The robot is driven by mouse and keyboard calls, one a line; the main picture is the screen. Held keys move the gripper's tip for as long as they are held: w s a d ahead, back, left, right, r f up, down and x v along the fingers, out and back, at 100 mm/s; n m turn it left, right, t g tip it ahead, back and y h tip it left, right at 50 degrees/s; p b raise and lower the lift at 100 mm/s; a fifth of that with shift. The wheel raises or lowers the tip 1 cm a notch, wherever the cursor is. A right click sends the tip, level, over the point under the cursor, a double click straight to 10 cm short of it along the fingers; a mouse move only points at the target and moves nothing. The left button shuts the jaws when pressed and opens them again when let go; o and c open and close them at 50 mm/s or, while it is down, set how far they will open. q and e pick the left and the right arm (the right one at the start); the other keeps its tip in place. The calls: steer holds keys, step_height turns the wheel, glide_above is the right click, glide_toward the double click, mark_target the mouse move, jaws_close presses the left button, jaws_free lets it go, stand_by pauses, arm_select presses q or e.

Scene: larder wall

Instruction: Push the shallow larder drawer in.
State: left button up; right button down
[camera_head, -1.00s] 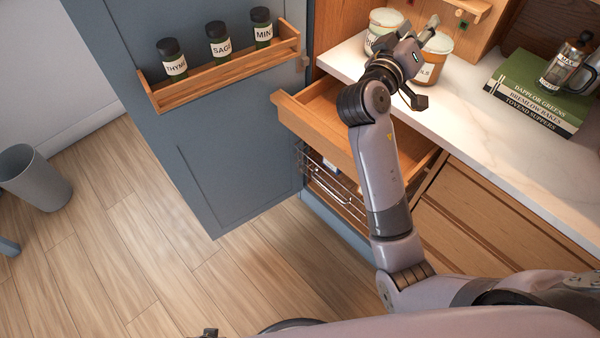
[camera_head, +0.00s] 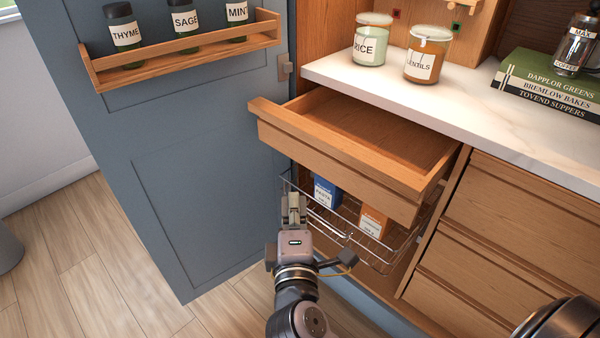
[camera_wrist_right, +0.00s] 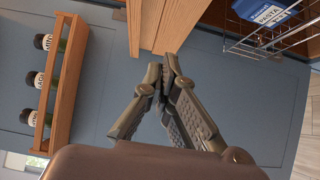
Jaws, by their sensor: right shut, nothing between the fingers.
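The shallow larder drawer (camera_head: 340,158) is wooden, empty and pulled out under the white counter in the head view. Its front (camera_head: 318,152) faces the lower left. My right gripper (camera_head: 293,198) is shut and empty, below and in front of the drawer front's left part. In the right wrist view the shut fingertips (camera_wrist_right: 165,62) appear close to the wooden drawer front (camera_wrist_right: 158,25); I cannot tell whether they touch it. My left gripper is not in view.
A wire basket (camera_head: 350,235) with a blue pasta box (camera_head: 326,192) and an orange box (camera_head: 372,222) sits below, also pulled out. The blue door (camera_head: 190,200) with its spice rack (camera_head: 185,52) stands open at left. Jars (camera_head: 428,54) and books (camera_head: 550,82) stand on the counter (camera_head: 440,95).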

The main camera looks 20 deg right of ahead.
mark_target(357, 139)
steer(key=d+x, duration=0.1)
steer(key=x, duration=0.7)
steer(key=s+d+x, duration=0.1)
steer(key=x, duration=0.3)
steer(key=shift+w+d, duration=0.15)
steer(key=shift+d, duration=0.35)
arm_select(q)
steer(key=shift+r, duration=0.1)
arm_select(e)
steer(key=shift+r, duration=0.1)
